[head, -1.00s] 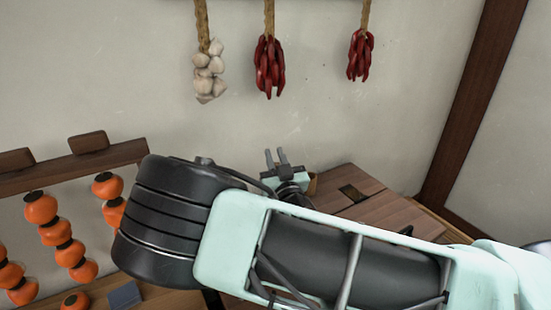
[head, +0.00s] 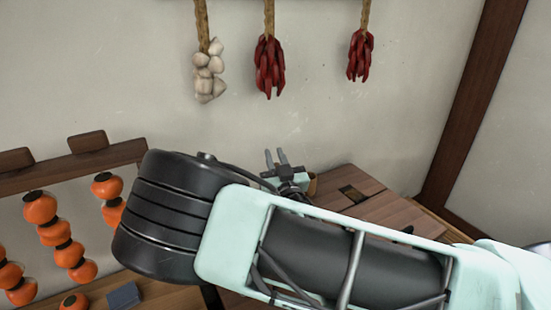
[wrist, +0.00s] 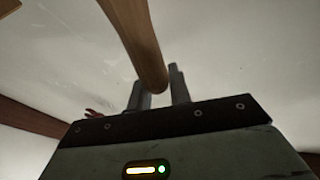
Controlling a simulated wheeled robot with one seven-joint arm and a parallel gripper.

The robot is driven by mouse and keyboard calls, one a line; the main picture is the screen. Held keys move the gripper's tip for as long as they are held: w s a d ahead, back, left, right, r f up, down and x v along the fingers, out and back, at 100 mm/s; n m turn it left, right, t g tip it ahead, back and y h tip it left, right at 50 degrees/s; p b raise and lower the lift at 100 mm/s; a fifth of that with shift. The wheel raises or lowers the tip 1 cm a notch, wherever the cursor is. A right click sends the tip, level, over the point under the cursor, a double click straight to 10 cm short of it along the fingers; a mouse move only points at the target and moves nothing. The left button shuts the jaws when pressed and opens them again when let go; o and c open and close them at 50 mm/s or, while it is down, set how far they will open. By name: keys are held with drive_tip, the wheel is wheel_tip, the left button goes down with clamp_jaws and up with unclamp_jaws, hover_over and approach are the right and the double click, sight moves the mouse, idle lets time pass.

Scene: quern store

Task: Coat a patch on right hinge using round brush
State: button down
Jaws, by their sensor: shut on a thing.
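My gripper (head: 276,156) points up near the wall, behind my forearm in the head view. In the wrist view the gripper (wrist: 158,88) is shut on a round wooden handle, which I take for the round brush (wrist: 140,35). The handle runs up out of the picture, and no bristles show. In the head view the brush cannot be made out clearly between the fingers. A dark metal plate (head: 353,193) lies on the wooden top right of the gripper. It may be a hinge, but I cannot tell whether it is the right one.
The wooden top (head: 370,212) is partly covered by my arm. Orange fruit strings (head: 62,240) hang from a rack at left. Garlic (head: 208,75) and red peppers (head: 268,68) hang on the wall.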

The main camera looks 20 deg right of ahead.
drive_tip(key=shift+r+p, duration=2.15)
drive_tip(key=shift+r, duration=1.3)
